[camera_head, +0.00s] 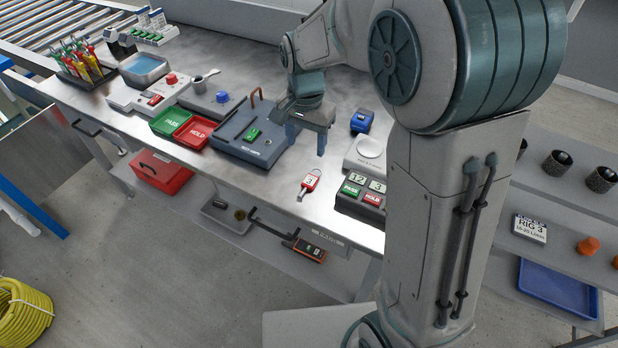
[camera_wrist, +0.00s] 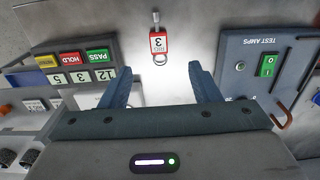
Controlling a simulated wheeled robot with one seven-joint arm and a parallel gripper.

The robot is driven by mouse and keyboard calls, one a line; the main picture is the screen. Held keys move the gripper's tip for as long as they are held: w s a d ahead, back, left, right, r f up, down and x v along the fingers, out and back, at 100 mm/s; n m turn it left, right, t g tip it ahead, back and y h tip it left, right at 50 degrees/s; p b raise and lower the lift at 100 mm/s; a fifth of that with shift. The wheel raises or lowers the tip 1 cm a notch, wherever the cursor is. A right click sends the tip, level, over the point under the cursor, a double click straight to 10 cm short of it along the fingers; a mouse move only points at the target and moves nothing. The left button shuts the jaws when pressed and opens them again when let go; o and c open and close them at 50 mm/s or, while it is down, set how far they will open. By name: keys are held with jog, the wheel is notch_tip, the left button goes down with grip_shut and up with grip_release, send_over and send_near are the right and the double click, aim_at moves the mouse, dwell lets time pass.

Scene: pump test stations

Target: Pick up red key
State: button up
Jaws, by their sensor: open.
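The red key, with a red tag marked 3 and a metal ring (camera_head: 310,182), lies flat on the grey bench near its front edge. In the wrist view the red key (camera_wrist: 158,43) lies ahead of the fingers, about midway between them, with nothing touching it. My gripper (camera_head: 307,138) is above the bench, behind the key and at the right of the test amps box. In the wrist view my gripper (camera_wrist: 161,78) has its two blue fingers wide apart and empty.
The test amps box (camera_head: 232,145) stands left of the key. A label holder with PASS and HOLD tags (camera_head: 361,196) stands right of it, with a white scale (camera_head: 366,153) behind. Green and red trays (camera_head: 195,132) are farther left. Bare bench surrounds the key.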

send_over(308, 183)
jog(key=f, duration=0.8)
jog(key=shift+a+f, duration=0.2)
jog(key=shift+f, duration=0.1)
notch_tip(308, 183, down, 5)
jog(key=shift+d+f, duration=0.1)
jog(key=shift+d, duration=0.05)
jog(key=c, duration=1.1)
